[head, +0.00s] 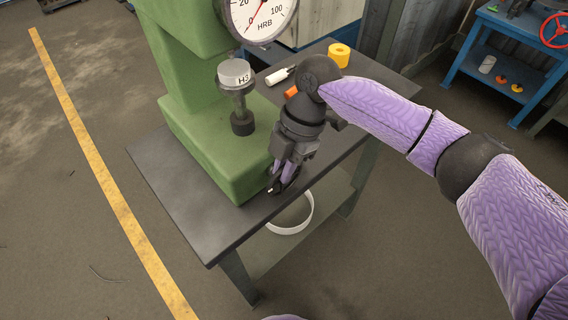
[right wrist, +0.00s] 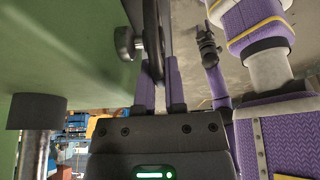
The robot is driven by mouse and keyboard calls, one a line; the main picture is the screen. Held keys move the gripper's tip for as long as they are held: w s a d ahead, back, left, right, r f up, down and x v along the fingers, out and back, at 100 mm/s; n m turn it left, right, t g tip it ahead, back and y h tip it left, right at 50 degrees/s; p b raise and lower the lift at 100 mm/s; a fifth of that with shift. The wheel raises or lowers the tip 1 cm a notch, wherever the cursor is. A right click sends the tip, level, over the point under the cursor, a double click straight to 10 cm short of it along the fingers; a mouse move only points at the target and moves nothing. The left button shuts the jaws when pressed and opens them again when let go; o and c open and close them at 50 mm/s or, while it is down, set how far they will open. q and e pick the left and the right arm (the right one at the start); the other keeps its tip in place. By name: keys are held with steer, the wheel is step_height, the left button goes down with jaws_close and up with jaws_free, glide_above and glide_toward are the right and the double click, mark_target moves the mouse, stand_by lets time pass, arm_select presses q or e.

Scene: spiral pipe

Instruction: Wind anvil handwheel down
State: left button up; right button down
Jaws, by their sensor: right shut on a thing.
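The green hardness tester (head: 215,150) stands on a dark bench. Its anvil post (head: 240,103) carries a grey round block marked H3 (head: 235,73), below the dial gauge. The handwheel (right wrist: 153,38) shows nearly edge-on in the right wrist view, dark, with a round knob (right wrist: 125,43) toward the green body. In the head view the wheel is mostly hidden behind my right gripper (head: 279,185). My right gripper is shut on the handwheel at the front right side of the tester. What looks like my left gripper (right wrist: 208,47) hangs clear of the tester; its fingers are too small to read.
A white marker (head: 279,76), an orange item (head: 291,91) and a yellow roll (head: 339,55) lie on the bench (head: 190,200) behind my right arm. A blue cart (head: 478,60) stands at back right. The left floor is clear.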

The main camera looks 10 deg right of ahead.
steer(key=shift+s+a+r+h+p, duration=0.1)
steer(key=shift+r+h+p, duration=0.15)
steer(key=shift+p, duration=0.4)
steer(key=t+h+p, duration=0.1)
steer(key=p, duration=0.1)
steer(key=a+t+h+p, duration=0.1)
steer(key=p, duration=0.2)
steer(key=shift+s+f+h, duration=0.1)
steer(key=shift+s+h, duration=0.2)
steer(key=shift+h, duration=0.05)
steer(key=shift+s+a+f+t+h+p, duration=0.1)
steer(key=shift+a+f+t+h+p, duration=0.1)
steer(key=shift+t+h+p, duration=0.5)
steer(key=shift+s+f+h+p, duration=0.1)
steer(key=shift+f+h+p, duration=0.1)
steer(key=shift+h+p, duration=0.35)
steer(key=shift+a+f+t+p, duration=0.1)
steer(key=shift+t+p, duration=0.2)
